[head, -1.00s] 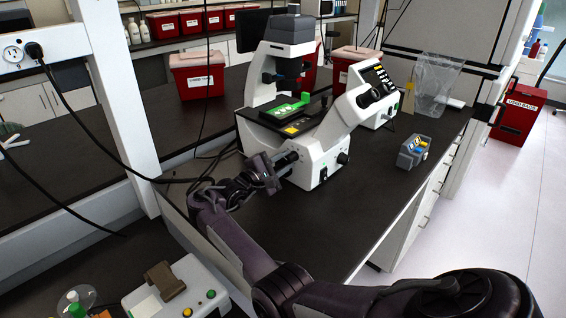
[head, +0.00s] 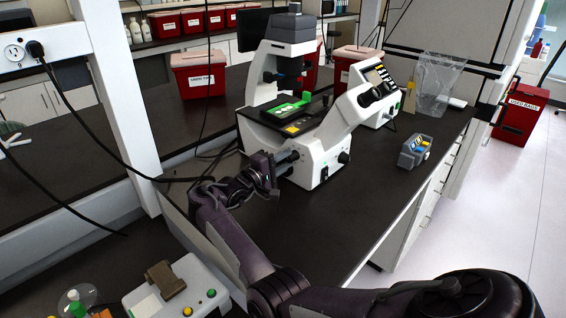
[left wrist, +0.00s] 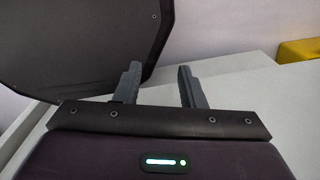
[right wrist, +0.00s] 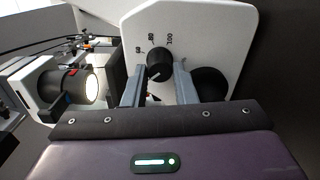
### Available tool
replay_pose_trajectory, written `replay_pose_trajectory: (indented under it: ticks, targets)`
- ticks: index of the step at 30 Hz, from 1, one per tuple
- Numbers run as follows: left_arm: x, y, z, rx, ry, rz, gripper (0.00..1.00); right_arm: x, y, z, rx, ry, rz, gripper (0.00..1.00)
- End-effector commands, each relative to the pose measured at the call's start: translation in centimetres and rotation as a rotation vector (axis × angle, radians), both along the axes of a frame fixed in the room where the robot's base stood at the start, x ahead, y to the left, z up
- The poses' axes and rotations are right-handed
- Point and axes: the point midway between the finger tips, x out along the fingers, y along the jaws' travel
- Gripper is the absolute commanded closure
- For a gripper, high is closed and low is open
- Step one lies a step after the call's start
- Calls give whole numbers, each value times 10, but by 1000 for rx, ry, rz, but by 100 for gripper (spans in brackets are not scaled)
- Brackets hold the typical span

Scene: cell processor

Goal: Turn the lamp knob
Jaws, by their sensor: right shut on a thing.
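The white microscope (head: 308,176) stands on the dark bench. In the right wrist view its side panel (right wrist: 215,35) carries the black lamp knob (right wrist: 160,64), with numbers around it. My right gripper (right wrist: 158,84) has its two fingers on either side of this knob and is shut on it. In the head view my right gripper (head: 284,164) reaches the microscope's near left side; the knob is hidden there. My left gripper (left wrist: 158,84) shows only in the left wrist view, with its fingers apart and nothing between them.
A larger black knob (right wrist: 209,84) sits right of the fingers, partly hidden. A lit lamp (right wrist: 92,86) is at the left. A small grey device (head: 414,151) stands right of the microscope. Black cables (head: 120,165) hang at the left.

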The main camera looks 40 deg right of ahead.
Motion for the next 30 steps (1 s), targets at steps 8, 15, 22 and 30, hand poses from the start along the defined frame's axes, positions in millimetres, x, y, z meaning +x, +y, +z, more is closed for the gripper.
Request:
replay_pose_trajectory:
  ticks: [8, 15, 22, 30]
  targets:
    - [31, 5, -6, 3, -62, 7, 64, 0, 0, 1, 21, -266, -1, 98]
    - [38, 9, -17, 7, -72, 9, 64, -1, -1, 0, 40, -493, -2, 98]
    - [29, 9, -31, 7, -57, 4, 64, -1, -2, -1, 58, -707, -3, 98]
    - [25, 6, -46, 3, -50, -1, 64, -2, -2, -2, 77, -915, -4, 98]
